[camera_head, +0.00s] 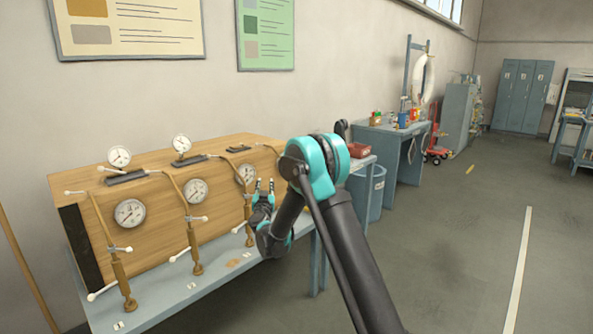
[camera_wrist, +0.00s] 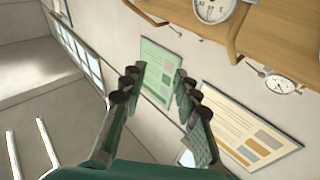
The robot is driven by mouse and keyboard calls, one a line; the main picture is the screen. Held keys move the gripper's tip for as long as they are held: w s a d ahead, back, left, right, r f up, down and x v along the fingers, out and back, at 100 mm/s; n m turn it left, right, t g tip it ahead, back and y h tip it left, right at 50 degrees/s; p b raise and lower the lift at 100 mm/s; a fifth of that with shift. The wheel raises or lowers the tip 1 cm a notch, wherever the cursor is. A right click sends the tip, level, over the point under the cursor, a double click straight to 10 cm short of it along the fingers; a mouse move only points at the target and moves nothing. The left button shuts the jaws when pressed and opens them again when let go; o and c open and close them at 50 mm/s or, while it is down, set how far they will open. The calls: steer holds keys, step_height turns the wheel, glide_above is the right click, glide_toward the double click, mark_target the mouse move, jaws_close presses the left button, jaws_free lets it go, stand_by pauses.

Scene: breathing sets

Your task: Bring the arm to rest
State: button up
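My gripper (camera_head: 264,187) shows in the head view at the end of my bent arm, pointing up in front of the right part of the wooden gauge panel (camera_head: 153,224). In the wrist view, the two fingers of my gripper (camera_wrist: 157,82) stand apart with nothing between them. The green poster on the wall shows beyond the gap. My arm's dark links and teal elbow cover part of the bench and the panel's right end in the head view.
A blue-grey bench (camera_head: 190,292) carries the panel, with brass pipes, white-handled valves and several round gauges (camera_head: 130,213). A blue bin (camera_head: 377,193) and a second bench (camera_head: 400,136) stand behind my arm. The floor at right (camera_head: 460,260) is clear.

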steer(key=s+d+r+n+g+y, duration=0.45)
steer(key=s+d, duration=0.35)
steer(key=s, duration=0.4)
steer(key=s+d+f+m+g+h, duration=0.1)
steer(key=s+d+f+g, duration=0.2)
steer(key=s, duration=1)
steer(key=s+d+f+m+g+h, duration=0.1)
steer(key=s+d+f+g, duration=0.3)
steer(key=s+d+f, duration=0.6)
steer(key=s+d+f+m+g+h, duration=0.2)
steer(key=s+d+f, duration=0.4)
steer(key=s+d, duration=0.5)
steer(key=s+g+h, duration=0.1)
steer(key=s+g, duration=0.1)
steer(key=s, duration=0.4)
steer(key=shift+f, duration=0.2)
steer(key=shift+g+h, duration=0.25)
